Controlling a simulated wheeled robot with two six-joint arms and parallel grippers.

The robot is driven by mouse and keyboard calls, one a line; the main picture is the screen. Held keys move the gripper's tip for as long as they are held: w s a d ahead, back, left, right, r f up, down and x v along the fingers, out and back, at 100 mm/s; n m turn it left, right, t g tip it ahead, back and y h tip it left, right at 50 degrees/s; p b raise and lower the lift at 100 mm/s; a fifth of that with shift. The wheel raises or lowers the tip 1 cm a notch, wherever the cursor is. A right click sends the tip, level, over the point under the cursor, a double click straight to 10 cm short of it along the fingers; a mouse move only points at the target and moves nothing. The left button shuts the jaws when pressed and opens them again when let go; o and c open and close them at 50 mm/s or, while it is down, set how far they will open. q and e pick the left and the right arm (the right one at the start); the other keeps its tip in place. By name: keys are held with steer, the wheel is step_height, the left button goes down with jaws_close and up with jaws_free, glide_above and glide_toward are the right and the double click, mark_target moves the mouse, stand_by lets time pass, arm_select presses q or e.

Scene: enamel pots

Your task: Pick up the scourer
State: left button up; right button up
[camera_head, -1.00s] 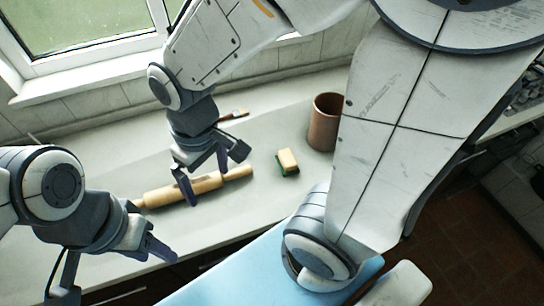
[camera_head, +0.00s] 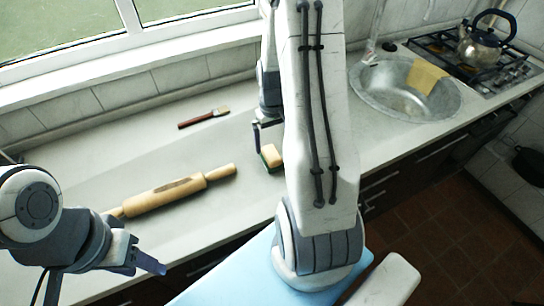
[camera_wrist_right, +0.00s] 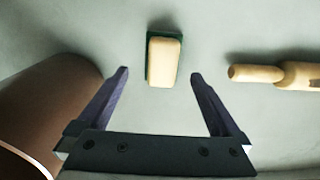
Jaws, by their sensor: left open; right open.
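The scourer (camera_head: 271,156) is a small block with a cream top and dark green underside, lying on the worktop beside my right arm. In the right wrist view the scourer (camera_wrist_right: 163,60) lies ahead of and roughly between the two fingertips, not between the fingers. My right gripper (camera_wrist_right: 157,74) is open and empty; in the head view it is mostly hidden behind my right arm, with one finger (camera_head: 257,136) showing by the scourer. My left gripper (camera_head: 150,262) is open at the lower left, away from the scourer.
A rolling pin (camera_head: 165,197) lies left of the scourer; a brush (camera_head: 204,117) lies behind it. A brown pot (camera_wrist_right: 45,110) stands close to my right gripper in the wrist view. At the right are a sink (camera_head: 400,95) with a yellow cloth (camera_head: 427,76) and a kettle (camera_head: 487,42) on the hob.

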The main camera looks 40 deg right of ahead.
mark_target(272, 152)
steer(key=shift+a+f+p, duration=0.2)
steer(key=shift+f+p, duration=0.4)
steer(key=shift+f, duration=2.15)
steer(key=c, duration=1.3)
steer(key=shift+c, duration=0.2)
steer(key=shift+r, duration=0.1)
steer(key=shift+r, duration=0.55)
step_height(272, 152, up, 3)
steer(key=shift+f+b, duration=0.1)
steer(key=shift+b, duration=0.35)
steer(key=s+d+r, duration=0.1)
steer(key=s+r, duration=0.2)
steer(key=s, duration=0.2)
steer(key=s+r+b, duration=0.1)
steer(key=s+r, duration=0.3)
steer(key=s, duration=0.2)
steer(key=shift+s+d, duration=0.3)
steer(key=shift+d, duration=0.1)
